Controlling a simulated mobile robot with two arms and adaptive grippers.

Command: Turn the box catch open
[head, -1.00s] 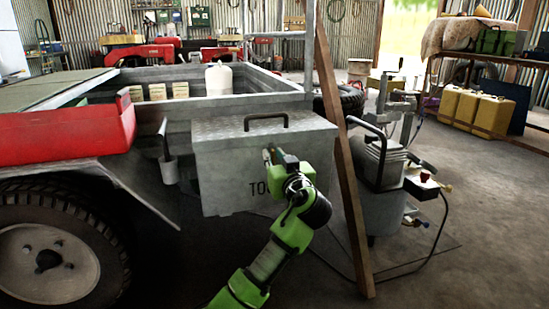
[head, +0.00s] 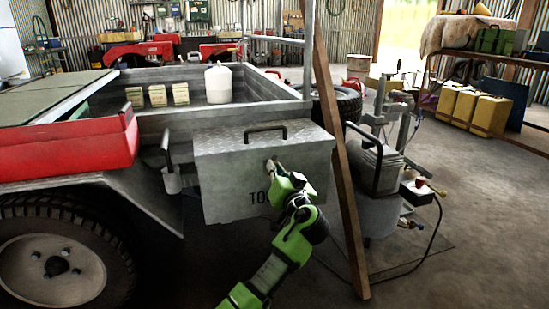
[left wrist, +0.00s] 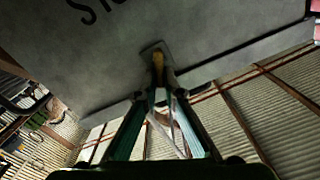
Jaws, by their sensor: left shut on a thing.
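The grey metal toolbox (head: 225,180) with dark lettering hangs at the trailer's end, its lid down and a dark handle (head: 265,129) on top. My left gripper (head: 271,166) is at the upper front of the box, below the lid edge. In the left wrist view the gripper's fingers (left wrist: 160,94) converge on a small yellowish catch (left wrist: 158,63) with a dark plate behind it, against the grey box face. The fingers are shut on the catch. In the head view the gripper hides most of the catch and part of the lettering. My right gripper is not seen.
A wooden post (head: 342,190) leans upright just right of the box. A grey machine with a hose (head: 380,190) stands beyond it. A red fender (head: 70,148) and large wheel (head: 55,255) are at left. The floor in front is open.

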